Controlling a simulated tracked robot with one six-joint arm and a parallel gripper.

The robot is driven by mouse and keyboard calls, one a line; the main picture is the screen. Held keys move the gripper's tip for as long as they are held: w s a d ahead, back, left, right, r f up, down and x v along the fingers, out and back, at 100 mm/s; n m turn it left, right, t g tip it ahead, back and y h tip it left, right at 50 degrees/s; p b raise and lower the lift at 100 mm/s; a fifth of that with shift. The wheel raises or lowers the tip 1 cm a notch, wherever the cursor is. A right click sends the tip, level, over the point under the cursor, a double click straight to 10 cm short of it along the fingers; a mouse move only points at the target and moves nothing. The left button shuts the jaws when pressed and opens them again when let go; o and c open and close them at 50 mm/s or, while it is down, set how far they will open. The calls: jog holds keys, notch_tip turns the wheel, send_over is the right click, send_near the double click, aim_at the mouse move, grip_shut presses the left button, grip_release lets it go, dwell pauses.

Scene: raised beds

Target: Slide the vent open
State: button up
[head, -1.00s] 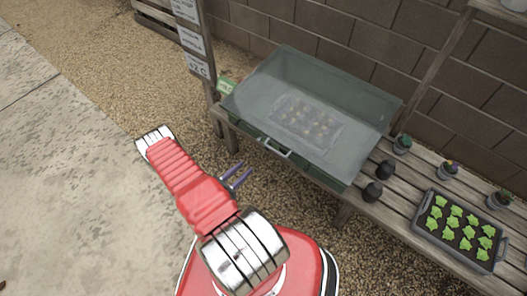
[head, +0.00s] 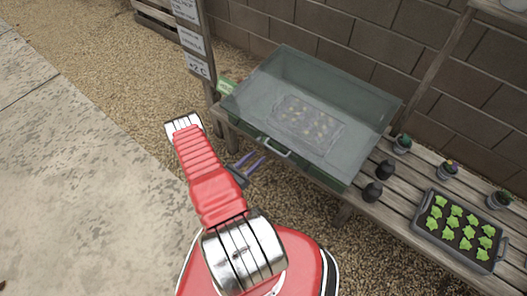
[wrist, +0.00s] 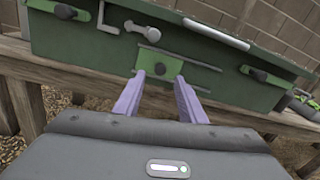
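The cold frame (head: 375,147) is a dark green box with a clear lid, standing on a wooden bench. In the wrist view, its green front (wrist: 85,40) carries a lighter green sliding plate with a dark round knob (wrist: 160,69), which looks like the vent. My gripper (wrist: 160,80) is open, its two purple fingers apart on either side of that knob in the picture. Whether they are level with it or short of it I cannot tell. In the head view my gripper (head: 258,157) points at the front of the frame, below the lid handle (head: 276,148).
Two more dark knobs sit on green plates, at left (wrist: 65,12) and right (wrist: 260,75). A silver latch (wrist: 141,31) is above the middle plate. A seedling tray (head: 457,235) and dark pots (head: 372,192) stand on the bench to the right. A signpost (head: 197,66) rises behind left.

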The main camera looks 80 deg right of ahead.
jog(key=shift+x, duration=2.95)
jog(key=shift+c, duration=0.5)
grip_shut()
